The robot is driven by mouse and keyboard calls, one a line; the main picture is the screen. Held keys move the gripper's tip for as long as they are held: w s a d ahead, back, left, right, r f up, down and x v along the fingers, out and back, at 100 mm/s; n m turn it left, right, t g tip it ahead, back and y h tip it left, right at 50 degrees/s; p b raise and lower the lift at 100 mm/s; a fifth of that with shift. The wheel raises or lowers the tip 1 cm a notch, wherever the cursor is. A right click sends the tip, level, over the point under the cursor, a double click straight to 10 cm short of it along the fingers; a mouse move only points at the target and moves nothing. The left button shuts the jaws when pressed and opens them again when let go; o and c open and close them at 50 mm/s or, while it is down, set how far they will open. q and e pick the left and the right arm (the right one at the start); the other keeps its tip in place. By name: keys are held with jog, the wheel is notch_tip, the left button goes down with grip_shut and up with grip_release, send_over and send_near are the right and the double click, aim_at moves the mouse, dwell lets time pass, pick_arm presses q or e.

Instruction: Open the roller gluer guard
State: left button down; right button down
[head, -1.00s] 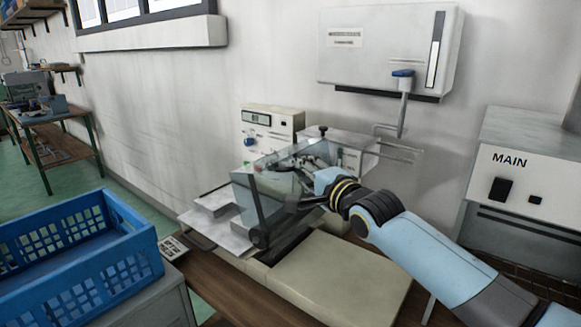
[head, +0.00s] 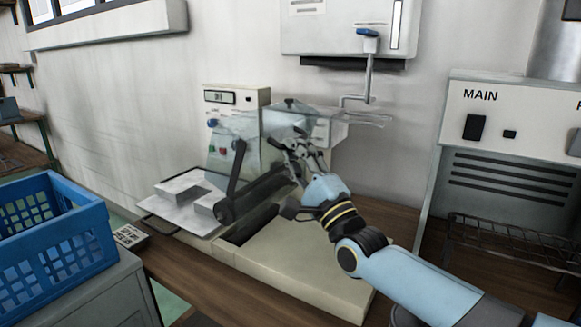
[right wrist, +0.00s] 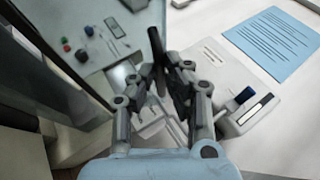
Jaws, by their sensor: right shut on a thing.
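The roller gluer (head: 300,262) is a cream machine on the wooden bench, in the middle of the head view. Its clear guard (head: 218,150) is tilted up and back over the rollers, with a dark side arm (head: 236,172) standing steeply at its left. My right gripper (head: 299,152) is at the guard's right part. In the right wrist view, my right gripper (right wrist: 169,82) is shut on a dark bar (right wrist: 156,45), which appears to be the guard's handle. The fingers partly hide the bar. My left gripper is in neither view.
A blue crate (head: 88,245) stands on a cabinet at the left. A wall box with a blue-topped lever (head: 367,34) hangs behind the gluer. A cabinet marked MAIN (head: 500,126) and a wire rack (head: 505,236) are at the right.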

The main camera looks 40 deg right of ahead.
jog(key=shift+s+d+f, duration=0.1)
jog(key=shift+f, duration=0.1)
dwell(0.3)
jog(key=c, duration=1.4)
grip_release()
jog(key=v, duration=1.2)
jog(key=shift+f, duration=0.1)
